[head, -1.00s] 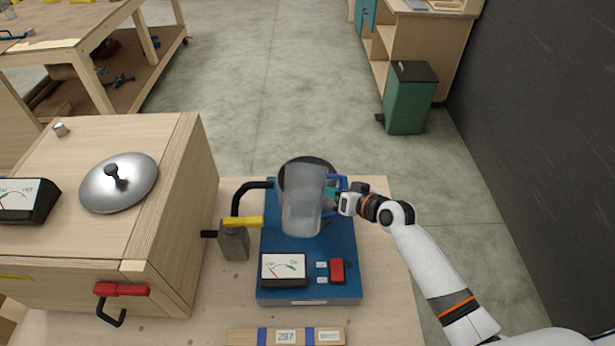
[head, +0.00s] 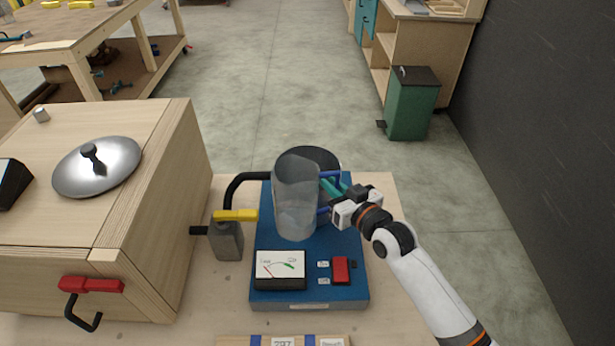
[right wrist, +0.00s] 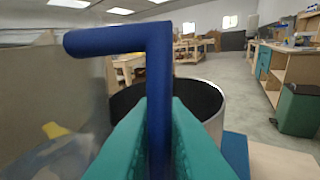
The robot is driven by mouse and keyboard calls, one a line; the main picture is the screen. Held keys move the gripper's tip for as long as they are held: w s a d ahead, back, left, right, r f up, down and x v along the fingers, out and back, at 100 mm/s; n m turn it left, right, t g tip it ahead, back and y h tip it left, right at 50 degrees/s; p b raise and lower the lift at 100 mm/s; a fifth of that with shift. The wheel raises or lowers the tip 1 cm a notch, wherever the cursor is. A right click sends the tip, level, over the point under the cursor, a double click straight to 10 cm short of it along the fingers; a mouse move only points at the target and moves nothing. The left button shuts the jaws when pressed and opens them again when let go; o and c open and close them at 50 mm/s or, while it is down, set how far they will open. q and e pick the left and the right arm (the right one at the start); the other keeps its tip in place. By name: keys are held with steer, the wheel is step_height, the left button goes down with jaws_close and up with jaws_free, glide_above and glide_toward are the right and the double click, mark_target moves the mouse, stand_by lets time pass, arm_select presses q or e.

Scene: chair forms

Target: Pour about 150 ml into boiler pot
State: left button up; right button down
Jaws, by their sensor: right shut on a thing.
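A clear, greyish jug (head: 296,200) with a blue handle (head: 325,210) stands out over the blue boiler base in the head view. My right gripper (head: 335,200) is shut on the blue handle; the teal fingers pinch it in the right wrist view (right wrist: 158,130). The jug looks nearly upright. The boiler pot (head: 322,158), dark inside, is behind the jug and partly hidden by it. In the right wrist view the pot (right wrist: 208,100) shows its open rim just beyond the fingers. I cannot make out the liquid level. My left gripper is not in view.
The blue base (head: 262,225) carries a gauge (head: 280,268) and a red switch (head: 341,269). A grey can with a yellow lever (head: 235,215) stands left of it. A wooden steam box (head: 150,220) with a metal lid (head: 98,168) fills the left. A green bin (head: 412,105) stands on the floor.

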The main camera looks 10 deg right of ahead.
steer(key=b, duration=0.1)
steer(key=n+t+b, duration=0.1)
steer(key=b, duration=0.1)
steer(key=shift+s+a+r+t+y, duration=0.3)
steer(key=shift+a+r, duration=0.05)
steer(key=shift+r, duration=0.05)
steer(key=shift+r, duration=0.1)
stand_by(0.9)
